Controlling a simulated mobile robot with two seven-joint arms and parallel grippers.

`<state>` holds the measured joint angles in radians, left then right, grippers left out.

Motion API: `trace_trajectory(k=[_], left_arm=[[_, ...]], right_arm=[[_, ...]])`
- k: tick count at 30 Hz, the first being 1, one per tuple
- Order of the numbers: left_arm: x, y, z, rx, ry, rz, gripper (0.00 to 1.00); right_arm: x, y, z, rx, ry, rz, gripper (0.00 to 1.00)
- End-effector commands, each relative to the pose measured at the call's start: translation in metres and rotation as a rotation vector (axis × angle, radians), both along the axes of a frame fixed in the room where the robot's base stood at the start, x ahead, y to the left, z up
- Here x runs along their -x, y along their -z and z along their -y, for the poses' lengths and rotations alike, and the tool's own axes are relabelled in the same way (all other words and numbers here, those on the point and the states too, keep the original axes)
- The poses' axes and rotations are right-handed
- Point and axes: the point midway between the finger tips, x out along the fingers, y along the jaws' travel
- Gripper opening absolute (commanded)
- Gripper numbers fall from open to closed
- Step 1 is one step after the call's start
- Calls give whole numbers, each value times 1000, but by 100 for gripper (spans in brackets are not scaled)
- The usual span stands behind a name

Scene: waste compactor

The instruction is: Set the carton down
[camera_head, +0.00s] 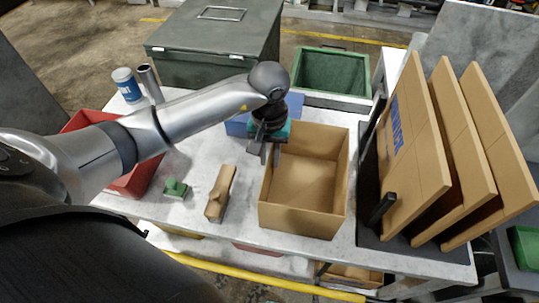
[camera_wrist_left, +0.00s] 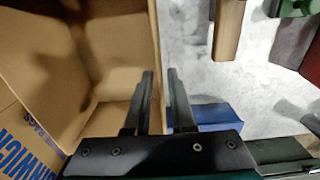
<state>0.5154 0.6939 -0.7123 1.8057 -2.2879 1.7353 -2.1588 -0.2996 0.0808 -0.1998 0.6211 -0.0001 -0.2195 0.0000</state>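The carton (camera_head: 305,215) is an open, empty-looking brown box, upright at the middle of the light worktop. I cannot tell whether its base touches the top. My left gripper (camera_head: 268,150) is at the upper edge of its left wall. In the left wrist view the carton (camera_wrist_left: 110,45) is at the left, and its wall edge runs between the two close-set fingers of the left gripper (camera_wrist_left: 162,95). The fingers look closed on that wall. My right gripper is in neither view.
Left of the carton are a brown block (camera_head: 220,193), a green piece (camera_head: 175,188) and a red bin (camera_head: 145,180). A blue box (camera_head: 237,126) lies behind the gripper. Flat brown boards (camera_head: 415,160) stand in a rack at right. A green bin (camera_head: 333,72) is behind.

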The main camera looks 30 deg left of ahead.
Motion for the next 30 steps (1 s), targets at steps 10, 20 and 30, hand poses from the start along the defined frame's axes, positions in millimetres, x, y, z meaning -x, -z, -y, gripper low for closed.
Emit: trace_trajectory(k=[10,20,30], left_arm=[[0,-1,0,0,0,-1,35],[-2,-45,0,-1,2,7,35],[-1,-108,0,0,0,3,35]], right_arm=[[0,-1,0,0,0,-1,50],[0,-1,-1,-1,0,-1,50],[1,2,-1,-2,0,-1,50]])
